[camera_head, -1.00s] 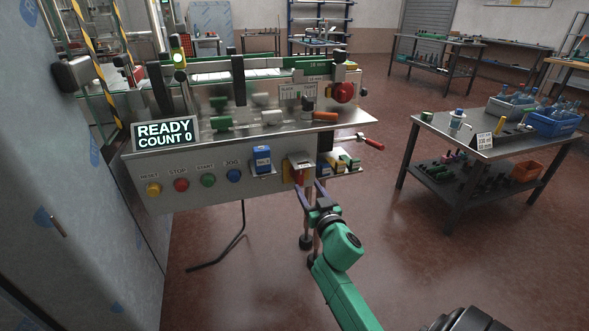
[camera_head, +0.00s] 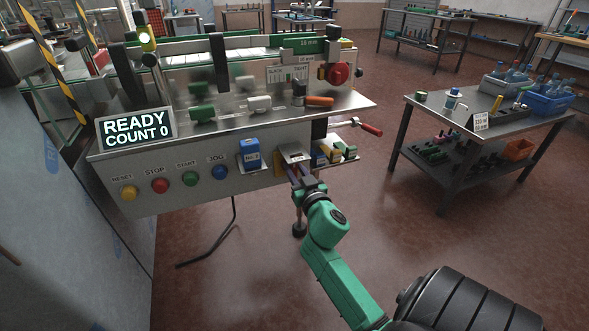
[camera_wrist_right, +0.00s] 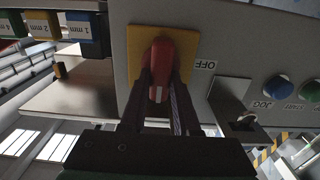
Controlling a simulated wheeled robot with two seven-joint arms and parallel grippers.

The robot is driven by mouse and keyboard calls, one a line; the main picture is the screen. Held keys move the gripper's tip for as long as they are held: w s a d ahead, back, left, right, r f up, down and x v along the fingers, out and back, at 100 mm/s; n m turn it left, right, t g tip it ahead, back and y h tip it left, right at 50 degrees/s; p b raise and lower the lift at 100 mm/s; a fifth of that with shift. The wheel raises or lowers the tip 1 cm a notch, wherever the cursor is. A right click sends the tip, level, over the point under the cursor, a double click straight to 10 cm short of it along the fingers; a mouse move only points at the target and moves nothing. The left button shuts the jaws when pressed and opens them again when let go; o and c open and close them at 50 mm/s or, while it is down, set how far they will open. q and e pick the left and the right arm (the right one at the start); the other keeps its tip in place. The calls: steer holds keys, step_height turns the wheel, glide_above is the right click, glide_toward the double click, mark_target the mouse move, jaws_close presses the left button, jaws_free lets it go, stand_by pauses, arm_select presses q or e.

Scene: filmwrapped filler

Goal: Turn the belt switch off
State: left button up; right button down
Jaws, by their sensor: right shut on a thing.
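The belt switch is a red handle (camera_wrist_right: 160,65) on a yellow plate (camera_wrist_right: 135,50), with an OFF label beside the plate in the wrist view. In the head view the yellow plate (camera_head: 279,169) shows at the right part of the grey front panel, and my gripper mostly hides the handle. My right gripper (camera_wrist_right: 161,88) is shut on the red handle, one dark finger on each side. It also shows at the switch in the head view (camera_head: 295,173). The handle points toward the gripper's palm. My left gripper is not in view.
A display (camera_head: 136,129) reads READY COUNT 0.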

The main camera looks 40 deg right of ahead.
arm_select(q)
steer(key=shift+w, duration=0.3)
arm_select(e)
steer(key=shift+n, duration=0.3)
steer(key=n, duration=0.4)
steer(key=shift+a+f, duration=0.1)
steer(key=shift+a, duration=0.05)
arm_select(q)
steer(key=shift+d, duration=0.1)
arm_select(e)
steer(key=n, duration=1.3)
steer(key=shift+w+a+f, duration=0.15)
steer(key=shift+f, duration=0.15)
steer(key=shift+n, duration=0.3)
